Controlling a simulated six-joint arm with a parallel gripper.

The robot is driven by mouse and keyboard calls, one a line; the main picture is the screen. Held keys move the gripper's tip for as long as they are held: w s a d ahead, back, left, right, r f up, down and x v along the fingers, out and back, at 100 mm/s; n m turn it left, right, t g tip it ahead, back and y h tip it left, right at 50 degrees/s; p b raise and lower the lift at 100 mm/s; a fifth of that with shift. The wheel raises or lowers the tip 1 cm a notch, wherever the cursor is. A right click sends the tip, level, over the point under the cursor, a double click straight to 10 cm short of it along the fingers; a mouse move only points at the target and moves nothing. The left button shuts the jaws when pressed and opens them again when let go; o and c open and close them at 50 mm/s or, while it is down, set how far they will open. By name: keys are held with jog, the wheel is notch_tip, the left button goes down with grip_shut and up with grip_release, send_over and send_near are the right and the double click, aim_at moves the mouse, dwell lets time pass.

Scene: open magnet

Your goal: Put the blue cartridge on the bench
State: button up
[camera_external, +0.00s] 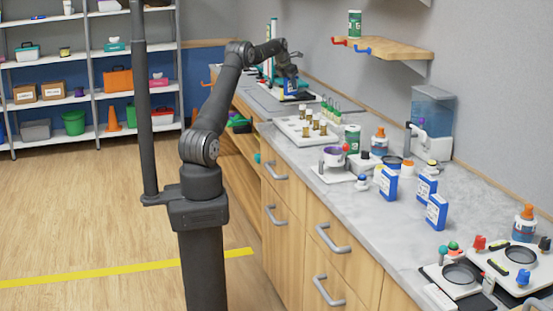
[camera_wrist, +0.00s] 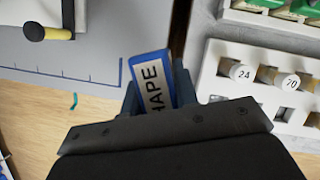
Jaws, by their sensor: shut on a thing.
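My gripper (camera_external: 289,73) is shut on a blue cartridge (camera_external: 290,87) at the far end of the bench (camera_external: 395,228). In the wrist view the cartridge (camera_wrist: 152,80) sits between my fingers, with a blue edge and a white label ending in "HAPE"; its lower part is hidden by my gripper. The external view shows it over or near a grey panel (camera_external: 262,99); I cannot tell whether it touches anything below. Several similar blue-and-white boxes (camera_external: 389,184) stand on the nearer bench top.
A white rack (camera_external: 296,131) with brown-bodied vials stands just nearer than my gripper; it also shows at right in the wrist view (camera_wrist: 211,80). A wooden shelf (camera_external: 390,49) juts from the wall. A water tank (camera_external: 431,108) stands behind the boxes. The bench front middle is clear.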

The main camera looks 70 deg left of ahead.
jog(key=s+a+f, duration=0.1)
jog(key=a+f, duration=0.1)
jog(key=a, duration=0.1)
jog(key=s+a+f, duration=0.2)
jog(key=a, duration=0.2)
jog(key=s+a+f, duration=0.1)
jog(key=a+f, duration=0.2)
jog(key=a, duration=0.1)
jog(key=shift+s, duration=0.2)
jog(key=shift+f, duration=2.05)
jog(key=o, duration=0.7)
jog(key=shift+f, duration=0.15)
jog(key=shift+c, duration=0.2)
jog(key=o, duration=0.4)
jog(key=shift+c, duration=0.2)
jog(key=v, duration=1.2)
